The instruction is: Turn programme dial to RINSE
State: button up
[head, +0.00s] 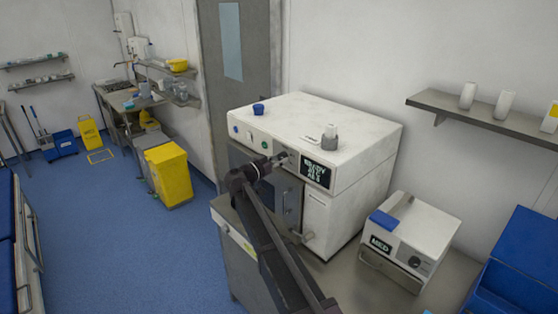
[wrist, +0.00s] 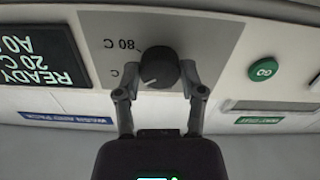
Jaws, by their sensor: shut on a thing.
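The white washer (head: 350,140) stands on a metal counter, its control panel facing left. In the wrist view, which is upside down, a round black dial (wrist: 159,67) sits on a grey plate. The plate reads "80 C", and another "C" label is partly covered. No RINSE label is legible. A light mark on the dial points to the lower left of that view. My gripper (wrist: 157,72) has a finger on each side of the dial and is shut on it. In the head view my gripper (head: 282,160) hides the dial beside the display (head: 316,170).
The display (wrist: 38,55) reads READY, 20 C, A0. A green GO button (wrist: 264,69) is on the dial's other side. A MED box (head: 415,235) is on the counter to the right.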

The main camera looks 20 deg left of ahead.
jog(key=n, duration=0.5)
jog(key=shift+n, duration=0.4)
jog(key=n, duration=0.4)
jog(key=shift+r+n, duration=0.1)
jog(key=shift+n, duration=0.3)
jog(key=o, duration=1.1)
jog(key=shift+o, duration=0.2)
jog(key=v, duration=1.2)
